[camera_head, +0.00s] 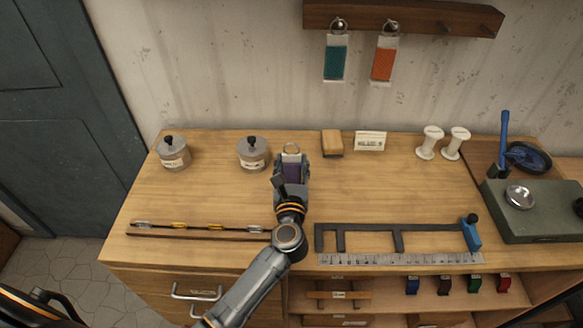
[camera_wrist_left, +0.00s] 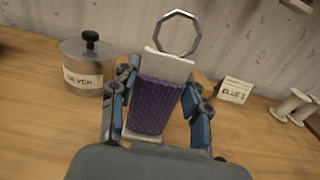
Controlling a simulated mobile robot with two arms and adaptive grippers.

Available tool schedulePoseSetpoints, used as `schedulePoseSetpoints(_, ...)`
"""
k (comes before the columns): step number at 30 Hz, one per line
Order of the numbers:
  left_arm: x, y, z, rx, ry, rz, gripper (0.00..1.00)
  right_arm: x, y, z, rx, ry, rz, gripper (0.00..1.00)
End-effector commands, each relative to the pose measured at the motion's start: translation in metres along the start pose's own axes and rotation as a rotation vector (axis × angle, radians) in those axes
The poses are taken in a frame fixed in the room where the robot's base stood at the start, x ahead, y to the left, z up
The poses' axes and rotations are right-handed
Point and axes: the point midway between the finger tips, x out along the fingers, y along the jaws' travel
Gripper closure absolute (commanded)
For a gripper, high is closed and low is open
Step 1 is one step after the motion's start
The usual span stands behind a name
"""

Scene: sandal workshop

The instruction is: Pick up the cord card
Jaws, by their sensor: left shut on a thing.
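The cord card is white, wound with purple cord, with a metal ring at its top. In the head view the cord card (camera_head: 292,172) is at the middle of the workbench, partly hidden by my left gripper (camera_head: 291,180). In the left wrist view the cord card (camera_wrist_left: 155,105) stands nearly upright, slightly tilted, between the blue-padded fingers of my left gripper (camera_wrist_left: 158,110). The left gripper is shut on it. Whether the card's lower edge touches the bench is unclear. My right gripper is not seen.
Two lidded tins (camera_head: 174,153) (camera_head: 252,152), a wooden block (camera_head: 332,143), a label sign (camera_head: 370,141) and white spools (camera_head: 430,142) stand behind. A dark gauge (camera_head: 360,238) and ruler (camera_head: 400,259) lie front right. Teal (camera_head: 336,58) and orange (camera_head: 383,62) cards hang from a wall rail.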

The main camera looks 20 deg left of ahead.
Motion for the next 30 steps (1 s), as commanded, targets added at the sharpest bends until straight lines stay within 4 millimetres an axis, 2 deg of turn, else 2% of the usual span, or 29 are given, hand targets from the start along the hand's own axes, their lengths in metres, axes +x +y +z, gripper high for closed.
schedulePoseSetpoints(3, 0.000, 0.000, 0.022, -0.009, -0.004, 0.001, 0.86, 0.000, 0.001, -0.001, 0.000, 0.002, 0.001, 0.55)
schedulePoseSetpoints(11, -0.048, 0.023, 0.083, -0.006, -0.003, 0.000, 0.86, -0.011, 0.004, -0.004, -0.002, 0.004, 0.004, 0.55)
schedulePoseSetpoints(15, -0.080, 0.038, 0.093, -0.002, -0.001, 0.000, 0.86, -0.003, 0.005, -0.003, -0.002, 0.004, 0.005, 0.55)
schedulePoseSetpoints(21, -0.111, 0.052, 0.109, -0.002, -0.001, -0.001, 0.86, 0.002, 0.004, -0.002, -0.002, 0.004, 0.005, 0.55)
schedulePoseSetpoints(30, -0.127, 0.059, 0.118, 0.000, -0.001, -0.001, 0.86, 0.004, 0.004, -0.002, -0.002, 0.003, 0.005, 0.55)
